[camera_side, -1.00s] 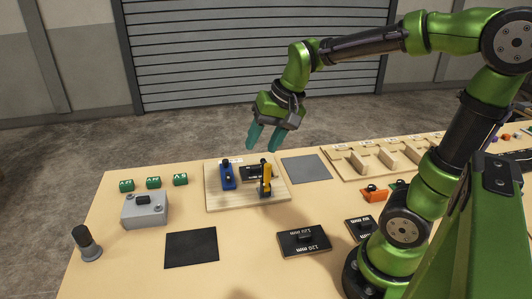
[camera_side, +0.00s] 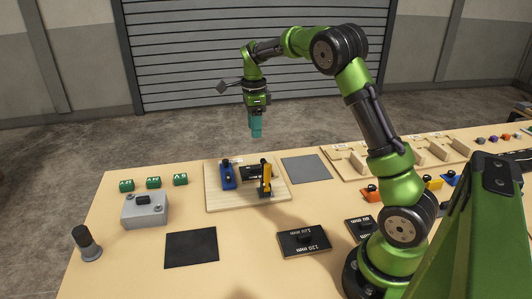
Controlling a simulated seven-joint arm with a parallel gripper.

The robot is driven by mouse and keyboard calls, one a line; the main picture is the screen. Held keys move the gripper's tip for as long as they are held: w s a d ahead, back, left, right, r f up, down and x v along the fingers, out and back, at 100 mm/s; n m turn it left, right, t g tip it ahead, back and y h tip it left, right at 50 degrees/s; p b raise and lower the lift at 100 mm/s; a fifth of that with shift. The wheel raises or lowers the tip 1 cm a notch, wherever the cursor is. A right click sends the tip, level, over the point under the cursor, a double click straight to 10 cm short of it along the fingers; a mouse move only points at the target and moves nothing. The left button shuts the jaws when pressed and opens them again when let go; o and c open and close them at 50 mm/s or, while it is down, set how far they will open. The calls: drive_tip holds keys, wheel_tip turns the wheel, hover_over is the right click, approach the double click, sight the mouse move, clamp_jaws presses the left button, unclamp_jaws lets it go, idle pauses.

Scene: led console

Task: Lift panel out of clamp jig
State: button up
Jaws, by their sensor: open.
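The clamp jig is a light wooden board (camera_side: 275,200) near the middle of the table. It bears a blue block (camera_side: 228,176) on the left and a yellow upright clamp (camera_side: 266,178) on the right. A dark panel (camera_side: 250,173) sits between them, partly hidden by the yellow clamp. My gripper (camera_side: 256,132) hangs above the jig with teal fingers pointing down. It is open and empty, clear of the panel. The fingers overlap in this view, so the gap between them does not show.
A grey box (camera_side: 145,209) and green blocks (camera_side: 153,182) stand left of the jig. A black mat (camera_side: 191,247) and a 120 mm plate (camera_side: 304,240) lie in front. A grey mat (camera_side: 306,168) lies right of the jig, beside a wooden rack (camera_side: 345,160).

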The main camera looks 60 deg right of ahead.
sight(256, 167)
wheel_tip(256, 167, down, 14)
drive_tip(key=shift+d, duration=0.1)
clamp_jaws()
idle(0.6)
